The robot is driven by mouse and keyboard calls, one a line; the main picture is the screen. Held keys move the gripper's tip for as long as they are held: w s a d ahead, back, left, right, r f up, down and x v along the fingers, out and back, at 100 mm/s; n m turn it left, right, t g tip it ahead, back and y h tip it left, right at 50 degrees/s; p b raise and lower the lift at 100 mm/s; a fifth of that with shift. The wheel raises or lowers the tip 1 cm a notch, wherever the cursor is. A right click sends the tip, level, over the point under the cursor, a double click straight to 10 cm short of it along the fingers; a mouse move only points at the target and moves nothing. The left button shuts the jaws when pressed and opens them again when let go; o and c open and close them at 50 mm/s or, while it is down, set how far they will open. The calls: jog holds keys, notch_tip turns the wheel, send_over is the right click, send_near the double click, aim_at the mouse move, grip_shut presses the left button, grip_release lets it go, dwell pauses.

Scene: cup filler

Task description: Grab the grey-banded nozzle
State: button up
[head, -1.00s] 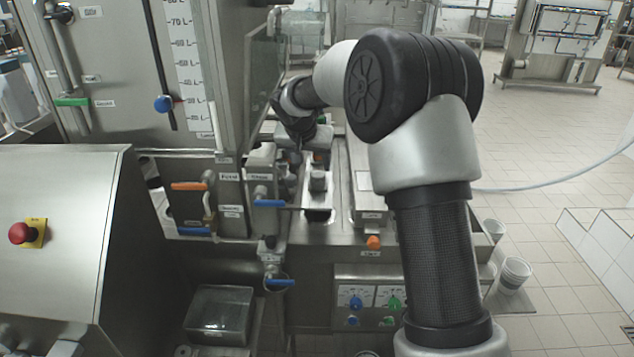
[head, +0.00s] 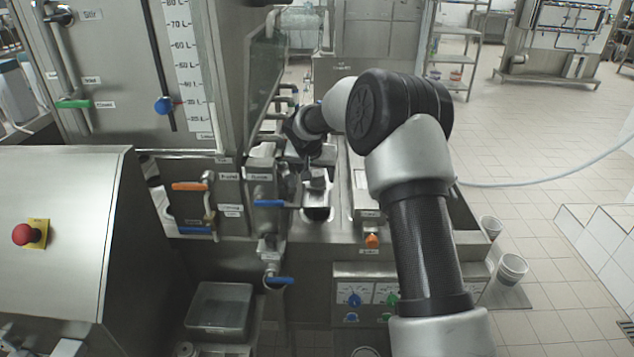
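A small grey cylindrical part (head: 317,181) stands over a dark opening in the steel deck of the filler. It may be the grey-banded nozzle, but no clear band shows at this size. My gripper (head: 313,162) is at the end of my arm, just behind and above this part, pointing down. Its fingers are small and dark and merge with the fittings there. I cannot tell whether they are open or shut, or whether they touch the part.
A blue-handled valve (head: 270,203) is close on the left, by the tall tank with a litre scale (head: 190,70). A steel block with an orange knob (head: 372,241) stands to the right. Stacked cups (head: 512,268) are at the far right.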

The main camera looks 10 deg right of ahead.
jog(key=c, duration=1.1)
jog(key=shift+r, duration=0.15)
